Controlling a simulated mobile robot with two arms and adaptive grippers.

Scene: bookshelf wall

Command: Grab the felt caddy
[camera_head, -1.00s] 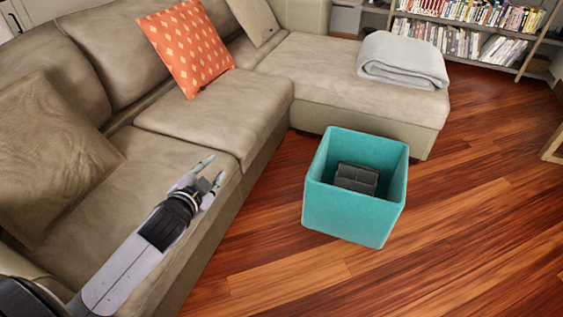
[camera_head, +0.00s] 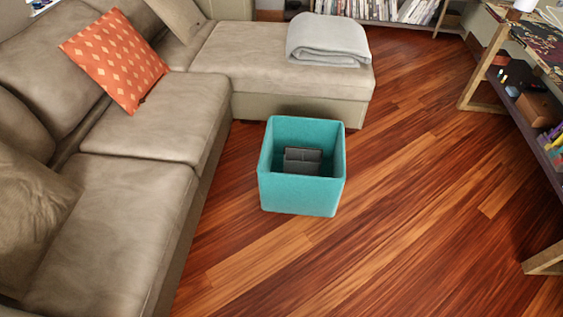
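A teal open-topped box (camera_head: 300,196) stands upright on the wood floor in the middle of the view. Inside it sits a dark grey felt-like caddy (camera_head: 302,160), which looks divided into compartments. The caddy's lower part is hidden by the box's front wall. Neither of my grippers shows in the head view now.
A beige sectional sofa (camera_head: 120,238) runs along the left and behind the box, with an orange cushion (camera_head: 115,60) and a folded grey blanket (camera_head: 328,40). A shelf unit (camera_head: 520,105) stands at the right. Floor in front and right of the box is clear.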

